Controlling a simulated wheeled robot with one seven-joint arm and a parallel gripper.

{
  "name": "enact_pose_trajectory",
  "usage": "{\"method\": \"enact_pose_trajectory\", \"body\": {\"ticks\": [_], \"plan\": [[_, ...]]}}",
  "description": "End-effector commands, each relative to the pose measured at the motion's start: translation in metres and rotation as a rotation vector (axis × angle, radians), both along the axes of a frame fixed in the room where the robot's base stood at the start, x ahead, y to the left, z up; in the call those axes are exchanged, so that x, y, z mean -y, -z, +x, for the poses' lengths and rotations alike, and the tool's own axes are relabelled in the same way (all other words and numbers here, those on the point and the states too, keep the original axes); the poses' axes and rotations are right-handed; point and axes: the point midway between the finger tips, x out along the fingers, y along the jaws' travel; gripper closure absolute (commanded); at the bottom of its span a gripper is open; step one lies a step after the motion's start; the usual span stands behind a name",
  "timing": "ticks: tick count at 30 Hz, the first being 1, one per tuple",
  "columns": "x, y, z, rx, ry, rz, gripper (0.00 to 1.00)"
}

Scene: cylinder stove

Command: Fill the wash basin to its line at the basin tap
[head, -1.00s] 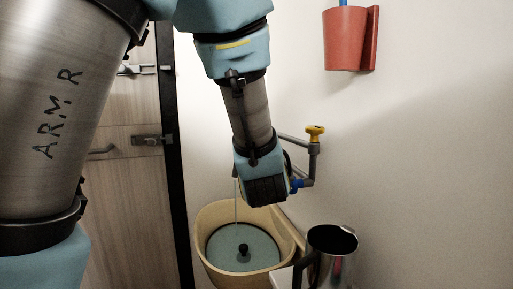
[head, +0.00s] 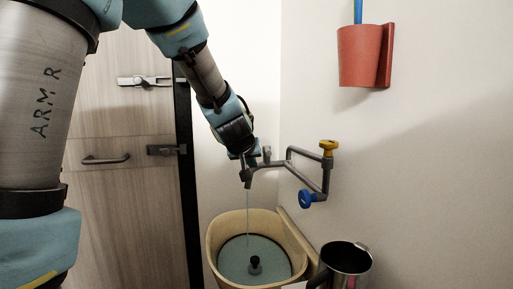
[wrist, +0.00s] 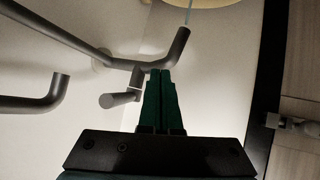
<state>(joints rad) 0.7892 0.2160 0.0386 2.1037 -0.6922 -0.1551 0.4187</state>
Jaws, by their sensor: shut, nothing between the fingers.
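The tan wash basin (head: 214,238) stands low by the wall, with grey-blue water (head: 236,262) and a dark knob (head: 255,264) in its middle. I cannot make out a fill line. The grey basin tap (head: 321,178) has a yellow handle (head: 328,147) and a blue handle (head: 306,197). A thin stream (head: 248,218) falls from its spout into the basin. My gripper (head: 245,165) is by the spout, above the basin. In the wrist view its green fingers (wrist: 162,78) are shut and empty beside the spout (wrist: 179,45); contact is unclear.
A metal jug (head: 345,262) stands right of the basin. A red wall cup (head: 360,55) hangs above right. A wooden door (head: 130,215) with a lever handle (head: 105,159) and latches is on the left. The wall right of the tap is clear.

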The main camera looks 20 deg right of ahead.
Motion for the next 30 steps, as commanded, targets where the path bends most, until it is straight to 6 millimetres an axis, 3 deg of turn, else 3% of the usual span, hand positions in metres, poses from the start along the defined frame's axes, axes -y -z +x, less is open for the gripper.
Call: {"method": "enact_pose_trajectory", "body": {"ticks": [8, 18, 24, 30], "plan": [[-0.031, -0.043, 0.014, -0.233, 0.084, -0.043, 1.00], [-0.076, -0.101, -0.002, -0.443, 0.216, -0.053, 1.00], [-0.082, -0.109, -0.007, -0.478, 0.243, -0.049, 1.00], [-0.067, -0.091, -0.004, -0.483, 0.246, -0.049, 1.00]]}}
